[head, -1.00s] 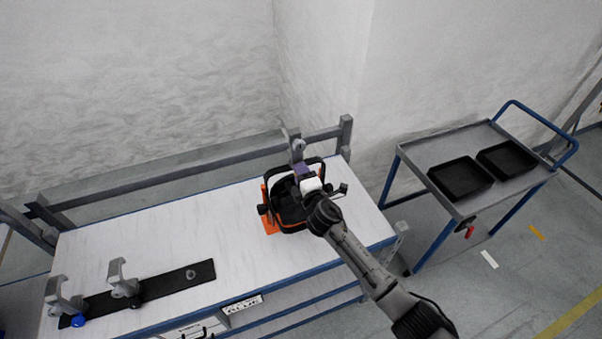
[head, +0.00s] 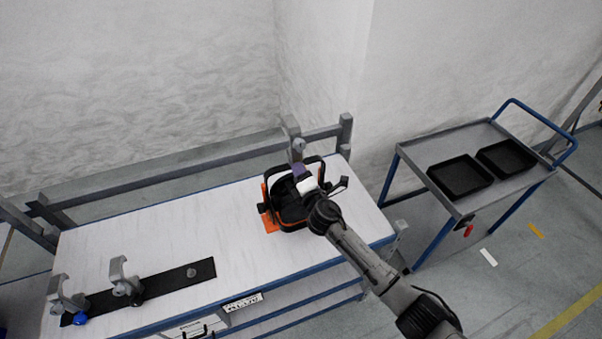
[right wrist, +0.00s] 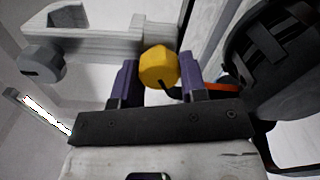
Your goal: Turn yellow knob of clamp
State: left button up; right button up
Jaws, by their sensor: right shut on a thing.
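The yellow knob (right wrist: 158,67) shows in the right wrist view, between the two purple fingers of my right gripper (right wrist: 157,79), which is shut on it. The grey clamp (right wrist: 110,38) carries the knob and reaches to the upper left there. In the head view the clamp (head: 297,148) stands at the table's back right corner by the rail, and my right gripper (head: 299,172) is at its lower end. The knob is hidden in the head view. The clamp belongs to a black par can (head: 287,213) with an orange edge. My left gripper is not in view.
A black bar (head: 165,282) with two grey clamps lies at the table's front left; a blue knob (head: 81,319) shows there. The white tabletop (head: 170,225) is clear in the middle. A trolley with two black trays (head: 460,176) stands at the right.

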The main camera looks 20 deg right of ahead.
jog(key=o, duration=0.9)
jog(key=s, duration=1.3)
jog(key=shift+s+d, duration=0.1)
jog(key=shift+s, duration=0.3)
